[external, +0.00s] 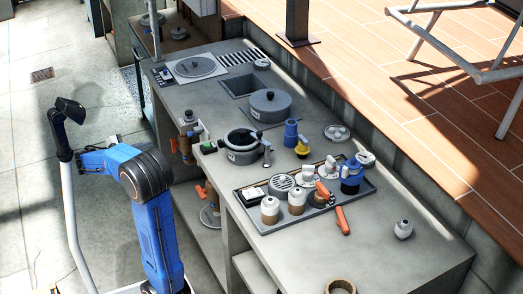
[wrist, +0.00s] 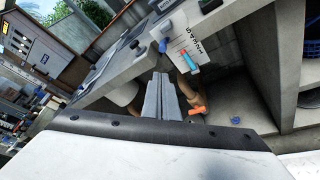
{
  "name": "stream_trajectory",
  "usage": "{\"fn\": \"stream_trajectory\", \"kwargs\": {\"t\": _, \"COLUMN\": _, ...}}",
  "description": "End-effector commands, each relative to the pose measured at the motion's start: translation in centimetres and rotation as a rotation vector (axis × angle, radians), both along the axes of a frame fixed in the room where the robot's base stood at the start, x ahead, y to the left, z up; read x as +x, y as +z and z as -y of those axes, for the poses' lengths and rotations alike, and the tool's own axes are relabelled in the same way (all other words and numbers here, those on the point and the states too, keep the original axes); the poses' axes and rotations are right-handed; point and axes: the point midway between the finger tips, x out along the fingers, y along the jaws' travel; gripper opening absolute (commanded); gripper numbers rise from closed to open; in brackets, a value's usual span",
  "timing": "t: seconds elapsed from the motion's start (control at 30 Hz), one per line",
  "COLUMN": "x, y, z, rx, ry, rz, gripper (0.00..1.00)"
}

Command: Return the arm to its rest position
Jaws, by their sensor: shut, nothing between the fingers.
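My arm shows at the left of the external view, its blue links folded at a raised elbow beside the counter (external: 415,262). My gripper cannot be made out clearly there. In the wrist view my gripper (wrist: 160,76) has its two grey fingers together, with nothing between them. The fingers point toward the counter's open lower side, where a brown pipe with an orange handle (wrist: 197,110) shows. I cannot tell the gap between the fingers and the pipe.
The counter holds a lidded grey pot (external: 270,104), an open round housing (external: 242,147) and a tray (external: 270,228) with white bottles and orange-handled parts. The paved floor (external: 35,130) at left is mostly clear.

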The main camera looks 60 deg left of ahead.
Motion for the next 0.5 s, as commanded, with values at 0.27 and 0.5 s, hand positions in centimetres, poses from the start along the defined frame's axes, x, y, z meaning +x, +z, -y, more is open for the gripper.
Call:
{"fn": "stream_trajectory", "kwargs": {"t": 0.27, "x": 2.1, "y": -0.3, "z": 1.7, "rx": -0.01, "ry": -0.051, "rz": -0.049, "gripper": 0.0}}
{"fn": "stream_trajectory", "kwargs": {"t": 0.5, "x": 7.5, "y": -2.0, "z": 7.6, "rx": -0.028, "ry": -0.202, "rz": -0.229, "gripper": 0.0}}
